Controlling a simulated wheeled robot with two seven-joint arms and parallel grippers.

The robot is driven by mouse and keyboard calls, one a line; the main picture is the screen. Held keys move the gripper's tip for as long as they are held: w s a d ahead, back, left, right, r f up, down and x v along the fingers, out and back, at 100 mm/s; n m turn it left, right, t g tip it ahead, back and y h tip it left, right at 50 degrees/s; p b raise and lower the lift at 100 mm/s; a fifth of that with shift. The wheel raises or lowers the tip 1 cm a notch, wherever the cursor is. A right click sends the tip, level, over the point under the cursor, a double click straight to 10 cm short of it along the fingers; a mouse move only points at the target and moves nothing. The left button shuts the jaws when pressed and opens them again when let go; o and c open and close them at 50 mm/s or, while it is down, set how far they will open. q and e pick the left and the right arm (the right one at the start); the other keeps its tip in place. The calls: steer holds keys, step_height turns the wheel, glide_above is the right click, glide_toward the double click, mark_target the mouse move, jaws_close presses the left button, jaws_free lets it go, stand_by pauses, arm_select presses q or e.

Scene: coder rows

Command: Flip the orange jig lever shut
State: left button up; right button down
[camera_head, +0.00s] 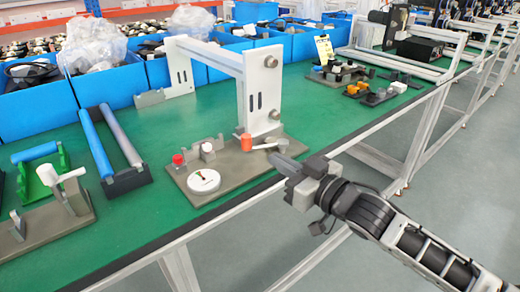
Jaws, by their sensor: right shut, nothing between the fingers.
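The jig (228,178) is a grey-brown base plate near the front edge of the green table. It carries a red knob, a white round disc (203,181) and an orange lever part (246,142), a small upright cylinder. A pale bar runs right from beside the orange part, with a rounded end near my gripper. My right gripper (277,160) comes in from the lower right. It is shut and empty, its tips over the plate's right end, just below the pale bar. Whether it touches the bar cannot be told. My left gripper is not in view.
A tall grey frame (245,85) stands right behind the jig. Blue bins (108,86) line the back. Small coloured parts (352,88) lie farther right. Green table in front of the rollers is bare.

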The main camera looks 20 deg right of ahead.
mark_target(250, 143)
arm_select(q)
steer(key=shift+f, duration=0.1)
arm_select(e)
steer(key=shift+x, duration=3.2)
steer(key=shift+w+a+r+p, duration=0.25)
steer(key=shift+w+p, duration=0.2)
steer(key=shift+p, duration=0.65)
steer(key=shift+w, duration=0.2)
steer(key=shift+f, duration=0.25)
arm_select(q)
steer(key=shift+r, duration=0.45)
